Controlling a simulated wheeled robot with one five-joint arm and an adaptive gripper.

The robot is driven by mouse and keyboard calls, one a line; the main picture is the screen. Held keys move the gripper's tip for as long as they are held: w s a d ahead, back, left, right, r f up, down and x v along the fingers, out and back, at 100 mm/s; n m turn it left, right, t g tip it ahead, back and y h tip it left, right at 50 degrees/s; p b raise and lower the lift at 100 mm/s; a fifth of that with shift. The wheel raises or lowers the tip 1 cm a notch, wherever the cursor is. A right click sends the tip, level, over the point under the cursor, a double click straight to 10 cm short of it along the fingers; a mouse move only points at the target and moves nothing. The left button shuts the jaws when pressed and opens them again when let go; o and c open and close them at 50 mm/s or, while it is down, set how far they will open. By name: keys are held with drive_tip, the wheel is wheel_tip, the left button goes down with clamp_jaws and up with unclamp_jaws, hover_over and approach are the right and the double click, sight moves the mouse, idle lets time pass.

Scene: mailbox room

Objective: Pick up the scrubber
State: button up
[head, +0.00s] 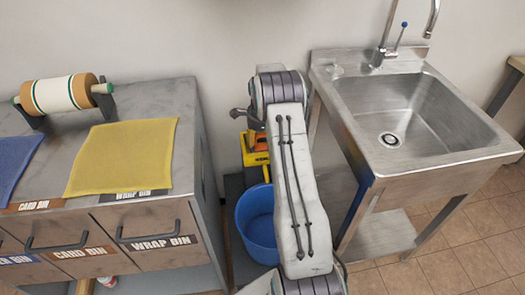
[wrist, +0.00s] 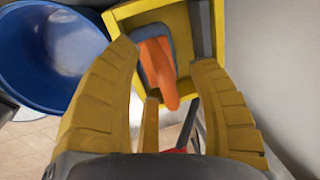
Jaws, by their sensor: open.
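The scrubber, an orange handle on a grey head, (wrist: 161,72) lies in a yellow tray (wrist: 211,18) in the wrist view. In the head view an orange part of it (head: 260,142) shows above the yellow tray (head: 255,159), partly hidden by my arm. My gripper (wrist: 165,58) is open. Its two yellow fingers reach toward the tray, one on each side of the scrubber in the picture. I see no clear contact, and the exact gap in depth cannot be told. In the head view my gripper's fingers are hidden.
A blue bucket (head: 258,224) stands beside the tray and also shows in the wrist view (wrist: 52,55). A metal sink (head: 405,110) is at the right.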

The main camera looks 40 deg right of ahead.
drive_tip(key=shift+o, duration=0.2)
drive_tip(key=shift+f, duration=0.1)
clamp_jaws()
idle(0.4)
